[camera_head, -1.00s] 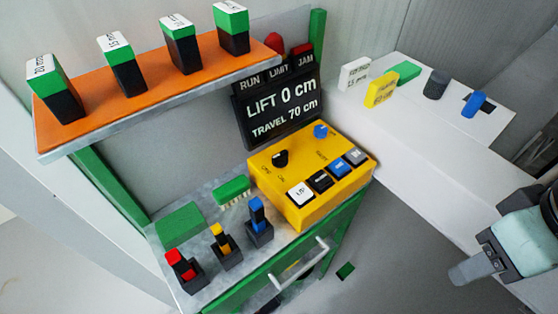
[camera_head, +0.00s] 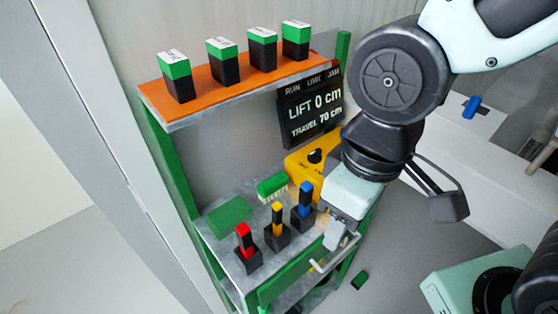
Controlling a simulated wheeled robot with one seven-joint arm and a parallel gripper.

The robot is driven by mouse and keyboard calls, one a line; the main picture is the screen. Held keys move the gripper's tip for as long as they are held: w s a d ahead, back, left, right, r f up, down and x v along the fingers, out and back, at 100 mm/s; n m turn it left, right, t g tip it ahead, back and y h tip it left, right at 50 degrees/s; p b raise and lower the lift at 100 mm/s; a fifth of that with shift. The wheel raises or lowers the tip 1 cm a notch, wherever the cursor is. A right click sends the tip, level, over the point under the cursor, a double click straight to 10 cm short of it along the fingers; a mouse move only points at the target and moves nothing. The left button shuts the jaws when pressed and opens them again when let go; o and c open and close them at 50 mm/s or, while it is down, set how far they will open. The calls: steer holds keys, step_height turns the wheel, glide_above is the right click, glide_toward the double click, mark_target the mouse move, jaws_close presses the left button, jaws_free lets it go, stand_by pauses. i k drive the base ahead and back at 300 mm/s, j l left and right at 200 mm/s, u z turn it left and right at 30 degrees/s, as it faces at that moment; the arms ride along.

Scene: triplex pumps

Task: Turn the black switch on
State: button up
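The black switch (camera_head: 315,156) is a round knob on top of the yellow control box (camera_head: 298,162). OFF and ON labels are printed beside it; which one it points to is too small to tell. My arm hides the right part of the box and its buttons. My gripper (camera_head: 337,240) points downward in front of the box, to the lower right of the knob and apart from it in the picture. Its fingers are small and seen from behind, so I cannot tell whether they are open.
Red, yellow and blue levers (camera_head: 276,228) stand on the bench left of my gripper. A metal handle (camera_head: 325,262) is on the bench front. An orange shelf (camera_head: 222,92) holds several green-topped blocks above. A display (camera_head: 310,108) reads LIFT 0 cm. A green block (camera_head: 360,280) lies on the floor.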

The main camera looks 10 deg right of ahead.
mark_target(315, 157)
steer(key=k+l+u, duration=0.1)
steer(key=l+u, duration=0.2)
steer(key=u, duration=0.15)
steer(key=k+l+u, duration=0.15)
steer(key=u, duration=0.25)
steer(key=l, duration=0.1)
